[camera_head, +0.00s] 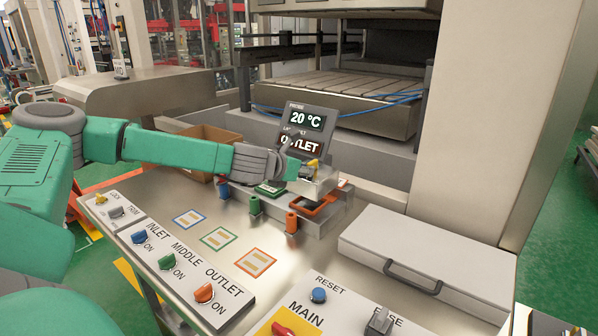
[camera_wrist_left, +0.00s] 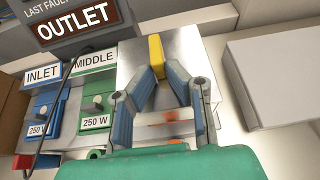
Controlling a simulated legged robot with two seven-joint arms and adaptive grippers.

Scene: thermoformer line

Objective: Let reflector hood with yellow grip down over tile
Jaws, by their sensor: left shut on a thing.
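The reflector hood (camera_head: 321,187) is a silver metal box with a yellow grip (camera_head: 313,163) on top. My left gripper (camera_head: 305,170) is shut on the yellow grip. In the left wrist view its blue-grey fingers meet around the yellow grip (camera_wrist_left: 156,50), with the shiny hood top (camera_wrist_left: 135,72) below them. The hood is over the back of the orange-framed outlet place (camera_head: 327,207) and appears raised above it. The outlet tile is largely hidden by the hood; I cannot tell the exact gap. My right gripper is not in view.
The green middle tile (camera_wrist_left: 92,118) and blue inlet tile (camera_wrist_left: 42,113) sit left of the hood. A display (camera_head: 305,128) reading OUTLET stands behind. An orange post (camera_head: 291,222) stands in front. A closed white box (camera_head: 430,255) is at right.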

